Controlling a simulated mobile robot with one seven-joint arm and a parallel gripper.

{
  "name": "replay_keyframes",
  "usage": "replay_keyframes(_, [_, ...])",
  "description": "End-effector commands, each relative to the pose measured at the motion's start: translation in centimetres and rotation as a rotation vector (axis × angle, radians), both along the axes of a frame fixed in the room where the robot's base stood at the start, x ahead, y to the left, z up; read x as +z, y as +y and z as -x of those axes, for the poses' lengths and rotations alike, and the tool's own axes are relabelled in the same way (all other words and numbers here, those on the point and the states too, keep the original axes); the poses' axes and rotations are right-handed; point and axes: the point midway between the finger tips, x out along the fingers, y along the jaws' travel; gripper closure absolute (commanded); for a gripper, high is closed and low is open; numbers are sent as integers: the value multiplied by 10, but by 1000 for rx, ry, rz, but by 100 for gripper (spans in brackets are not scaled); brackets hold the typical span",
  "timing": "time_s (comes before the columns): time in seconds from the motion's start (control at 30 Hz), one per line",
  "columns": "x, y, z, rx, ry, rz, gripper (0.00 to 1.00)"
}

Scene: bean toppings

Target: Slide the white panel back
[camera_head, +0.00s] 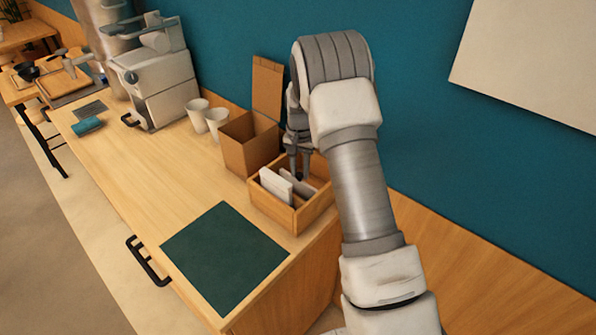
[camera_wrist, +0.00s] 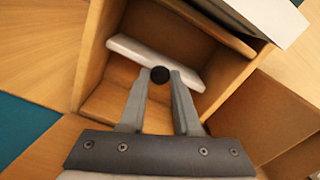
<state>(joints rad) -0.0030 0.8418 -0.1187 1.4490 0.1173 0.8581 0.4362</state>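A wooden open box (camera_head: 285,217) stands on the counter against the back wall. A white panel (camera_head: 276,187) stands tilted at its left side, rising above the rim. A second pale panel (camera_head: 299,184) lies beside it, further right. In the wrist view, a thin white panel (camera_wrist: 125,47) lies across the inside of the box, and a round black knob (camera_wrist: 160,75) shows at its front edge. My gripper (camera_head: 299,172) points down into the box. Its fingertips (camera_wrist: 162,73) flank the knob; whether they press on it I cannot tell.
A cardboard box (camera_head: 248,145) with a raised flap stands left of the wooden box, with two white cups (camera_head: 205,116) beyond it. A dark green mat (camera_head: 224,256) lies in front. A coffee machine (camera_head: 158,85) stands further left. The counter's middle is clear.

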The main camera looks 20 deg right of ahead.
Motion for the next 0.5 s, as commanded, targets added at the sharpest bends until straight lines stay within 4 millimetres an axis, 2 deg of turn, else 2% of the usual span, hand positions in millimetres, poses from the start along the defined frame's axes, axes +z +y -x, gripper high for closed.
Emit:
replay_keyframes(0.03, [1, 0, -1, 1, -2, 0, 62])
replay_keyframes(0.17, [1, 0, 0, 1, -2, 0, 39])
replay_keyframes(0.5, [3, 0, 0, 0, -1, 0, 39])
